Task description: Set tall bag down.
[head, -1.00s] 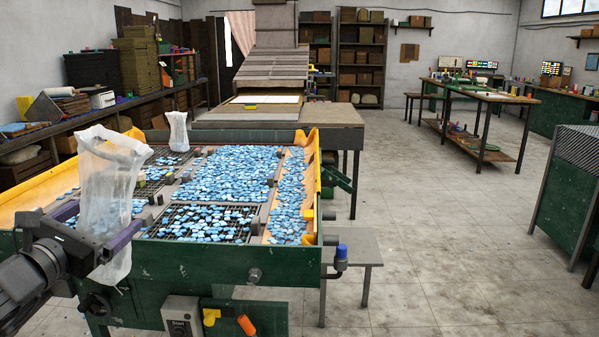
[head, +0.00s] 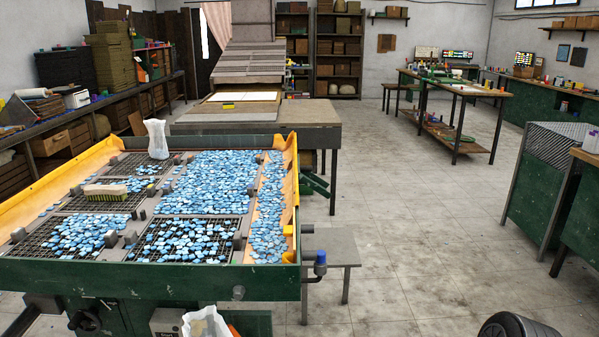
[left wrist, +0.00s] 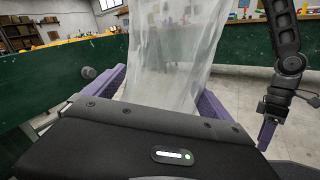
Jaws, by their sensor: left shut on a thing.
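The tall bag, translucent whitish plastic, hangs upright in my left gripper (left wrist: 162,85), whose purple fingers are on either side of it in the left wrist view. The bag (left wrist: 166,45) fills the upper middle there. In the head view only the top of the bag (head: 206,322) shows at the bottom edge, in front of the green table; its lower part and my left gripper are out of that view. Part of my right arm shows at the right of the left wrist view, with a purple finger of my right gripper (left wrist: 268,130); its opening cannot be judged.
The green sorting table (head: 150,278) holds blue tiles on dark grids, a brush (head: 105,191) and a smaller white bag (head: 157,139) standing at its back. A low grey bench (head: 330,246) stands right of it. The tiled floor (head: 410,220) farther right is clear.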

